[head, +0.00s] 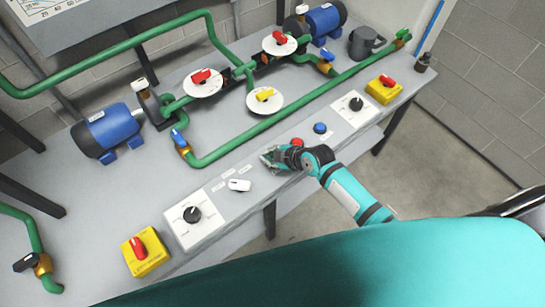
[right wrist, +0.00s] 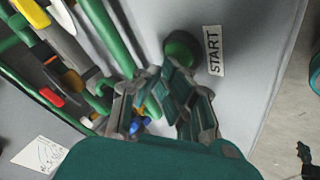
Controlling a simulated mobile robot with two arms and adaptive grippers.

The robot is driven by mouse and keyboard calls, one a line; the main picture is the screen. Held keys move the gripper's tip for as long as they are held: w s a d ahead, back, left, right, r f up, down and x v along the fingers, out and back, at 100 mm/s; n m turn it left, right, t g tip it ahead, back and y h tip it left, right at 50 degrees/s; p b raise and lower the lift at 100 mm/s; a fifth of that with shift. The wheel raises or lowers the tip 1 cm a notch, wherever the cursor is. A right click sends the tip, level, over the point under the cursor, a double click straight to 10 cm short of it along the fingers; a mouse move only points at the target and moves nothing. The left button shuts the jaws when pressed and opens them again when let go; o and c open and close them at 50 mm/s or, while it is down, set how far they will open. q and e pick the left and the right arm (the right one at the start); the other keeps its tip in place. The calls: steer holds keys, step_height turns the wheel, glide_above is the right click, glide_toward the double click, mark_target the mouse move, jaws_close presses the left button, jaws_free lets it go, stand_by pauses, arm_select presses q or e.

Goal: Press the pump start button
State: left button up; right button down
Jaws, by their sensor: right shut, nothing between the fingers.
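The green start button (right wrist: 183,48) shows in the right wrist view, with a "START" label (right wrist: 213,50) beside it on the grey panel. My right gripper (right wrist: 166,78) is shut and empty, with its fingertips just short of the button in the picture. Whether they touch it I cannot tell. In the head view my right gripper (head: 269,157) is over the front strip of the bench, just left of a red button (head: 297,142). The green button is not visible there, probably hidden by the gripper. My left gripper is not in view.
A blue button (head: 320,128) lies right of the red one. Yellow boxes with red switches, one at the left (head: 147,252) and one at the right (head: 384,90), flank the strip. Green pipes (head: 250,130) run behind.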

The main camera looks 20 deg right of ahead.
steer(key=shift+r+p, duration=0.45)
steer(key=shift+r, duration=0.05)
steer(key=shift+r, duration=0.1)
step_height(320, 180, up, 6)
steer(key=p, duration=0.5)
steer(key=shift+p, duration=0.3)
stand_by(0.4)
